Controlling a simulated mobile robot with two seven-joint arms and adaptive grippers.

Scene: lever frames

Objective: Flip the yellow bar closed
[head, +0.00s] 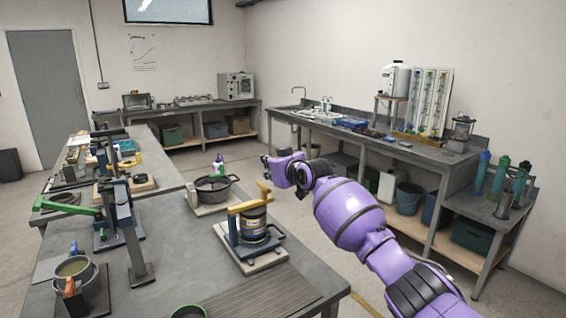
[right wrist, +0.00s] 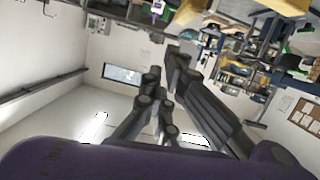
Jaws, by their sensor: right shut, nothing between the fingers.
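Under the bar is a dark cylinder with a pale label (head: 254,221), on a light base plate. My right gripper (head: 267,163) is beyond and above the bar, apart from it, shut and empty. In the right wrist view its dark fingers (right wrist: 164,70) are close together, and a yellow piece, probably the bar, shows at the top right (right wrist: 284,7). My left gripper is not in view.
A lidded pot (head: 213,187) stands just behind the bar's frame. A device with a green lever (head: 68,207) and a grey post (head: 136,250) stand to the left. A bucket (head: 76,280) is at the near left. Bare tabletop lies between (head: 185,250).

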